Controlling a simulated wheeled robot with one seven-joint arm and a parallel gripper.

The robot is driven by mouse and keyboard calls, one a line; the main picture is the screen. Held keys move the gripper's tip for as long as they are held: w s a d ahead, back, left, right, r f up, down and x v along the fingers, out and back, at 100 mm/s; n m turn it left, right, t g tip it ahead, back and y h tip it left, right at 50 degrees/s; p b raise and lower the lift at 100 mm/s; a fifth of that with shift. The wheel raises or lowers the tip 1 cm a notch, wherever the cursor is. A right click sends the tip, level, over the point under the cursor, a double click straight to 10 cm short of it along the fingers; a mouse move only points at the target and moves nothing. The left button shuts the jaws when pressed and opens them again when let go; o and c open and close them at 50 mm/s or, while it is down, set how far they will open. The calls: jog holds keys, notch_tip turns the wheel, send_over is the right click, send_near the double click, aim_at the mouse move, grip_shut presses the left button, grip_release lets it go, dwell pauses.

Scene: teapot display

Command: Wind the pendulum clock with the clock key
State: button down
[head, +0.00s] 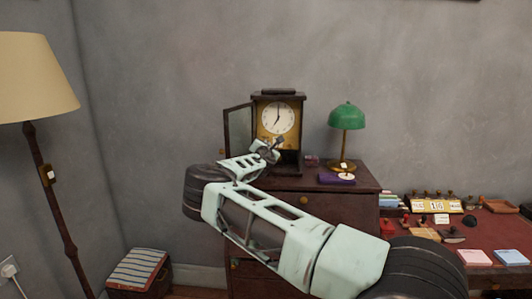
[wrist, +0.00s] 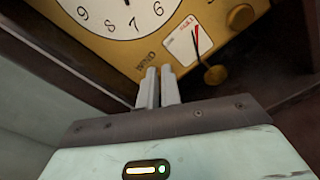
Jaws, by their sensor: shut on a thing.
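The pendulum clock (head: 279,117) stands on the dark cabinet, its glass door (head: 238,134) swung open to the left. Its white dial and yellow face plate (wrist: 232,35) fill the upper wrist view, seen tilted. My gripper (head: 270,149) is in front of the clock's lower face. In the wrist view the two fingers (wrist: 157,88) are close together, with their tips by the "WIND" lettering (wrist: 147,61). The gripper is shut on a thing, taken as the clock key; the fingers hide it. I cannot tell whether it sits in the winding hole.
A small white gauge (wrist: 187,40) and a round brass knob (wrist: 240,17) are on the clock's face. A green lamp (head: 346,117) and a purple box (head: 336,179) stand right of the clock. A red-topped desk (head: 480,238) is at right, a floor lamp (head: 35,75) at left.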

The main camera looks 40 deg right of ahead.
jog(key=shift+s+d+f+m+b, duration=0.1)
jog(key=shift+f+m+b, duration=0.2)
jog(key=shift+m+b, duration=2.8)
jog(key=shift+s+d+f+m+b, duration=0.1)
jog(key=shift+f+m+b, duration=0.25)
jog(key=shift+m+b, duration=2.75)
jog(key=shift+s+f+m+b, duration=0.1)
jog(key=shift+f+m+b, duration=0.2)
jog(key=shift+m+b, duration=2.8)
jog(key=shift+n+b, duration=0.5)
jog(key=shift+b, duration=0.4)
jog(key=c, duration=1.6)
grip_release()
jog(key=shift+w, duration=0.1)
